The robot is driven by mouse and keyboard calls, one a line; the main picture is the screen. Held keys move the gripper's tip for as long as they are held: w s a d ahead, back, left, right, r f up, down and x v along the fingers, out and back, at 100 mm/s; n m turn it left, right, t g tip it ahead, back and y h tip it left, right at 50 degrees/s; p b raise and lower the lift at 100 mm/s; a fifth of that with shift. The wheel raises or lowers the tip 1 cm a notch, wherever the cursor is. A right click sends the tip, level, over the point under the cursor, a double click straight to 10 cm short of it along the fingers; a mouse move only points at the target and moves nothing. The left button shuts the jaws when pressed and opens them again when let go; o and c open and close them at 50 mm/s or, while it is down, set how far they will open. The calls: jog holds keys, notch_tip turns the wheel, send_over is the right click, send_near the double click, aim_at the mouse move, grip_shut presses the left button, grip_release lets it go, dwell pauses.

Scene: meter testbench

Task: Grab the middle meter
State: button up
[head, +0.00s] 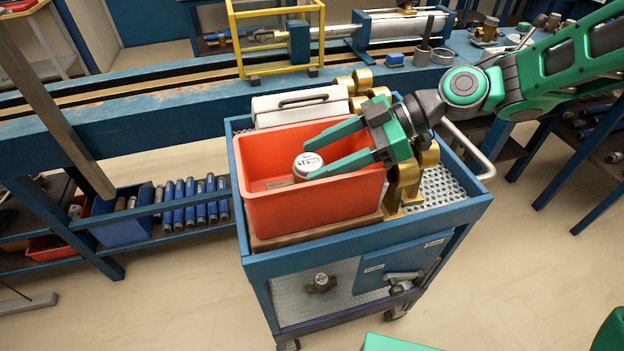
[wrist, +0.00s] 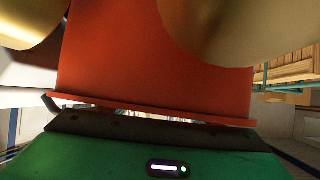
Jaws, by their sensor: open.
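A round meter (head: 304,169) with a white, dark-printed top sits inside the red bin (head: 312,212) on the cart. My gripper (head: 312,160) reaches in from the right over the bin, its two green fingers spread apart. In the head view the meter's top shows between the fingertips. I cannot tell whether the fingers are at its height or above it, and no contact is visible. A similar white-topped meter (head: 321,281) is on the cart's lower part. Which one is the middle meter is unclear. The wrist view shows the red bin (wrist: 150,60) but no meter or fingertips.
Brass pieces (head: 405,185) stand close beside the bin's right side, under my gripper; brass surfaces (wrist: 235,30) also fill upper parts of the wrist view. A white case (head: 299,108) lies behind the bin. A yellow frame (head: 275,40) stands on the blue bench behind.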

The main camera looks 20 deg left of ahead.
grip_shut()
jog(key=shift+r, duration=0.1)
notch_tip(320, 180, up, 28)
dwell(0.7)
